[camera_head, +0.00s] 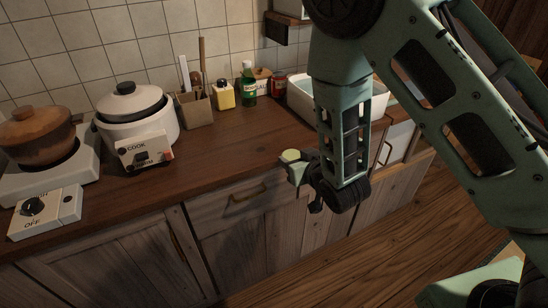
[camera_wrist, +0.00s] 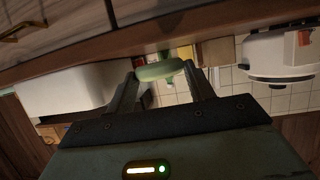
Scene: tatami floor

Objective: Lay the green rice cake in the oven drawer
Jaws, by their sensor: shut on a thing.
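My gripper (camera_head: 298,170) is shut on the green rice cake (camera_head: 290,155), a small pale green round piece. It is held near the front edge of the wooden counter. In the wrist view the rice cake (camera_wrist: 160,71) sits between the two fingertips of my gripper (camera_wrist: 161,79), with the counter edge behind it. A wooden drawer (camera_head: 225,214) with a bar handle is shut in the cabinet below the counter. I cannot tell whether it is the oven drawer; no open drawer shows.
A brown pot (camera_head: 38,138) on a stove and a white cooker (camera_head: 138,118) stand at the left. A utensil holder (camera_head: 195,108), yellow bottle (camera_head: 223,95) and green bottle (camera_head: 248,84) stand at the back. A white basin (camera_head: 350,103) is at the right. The middle counter is clear.

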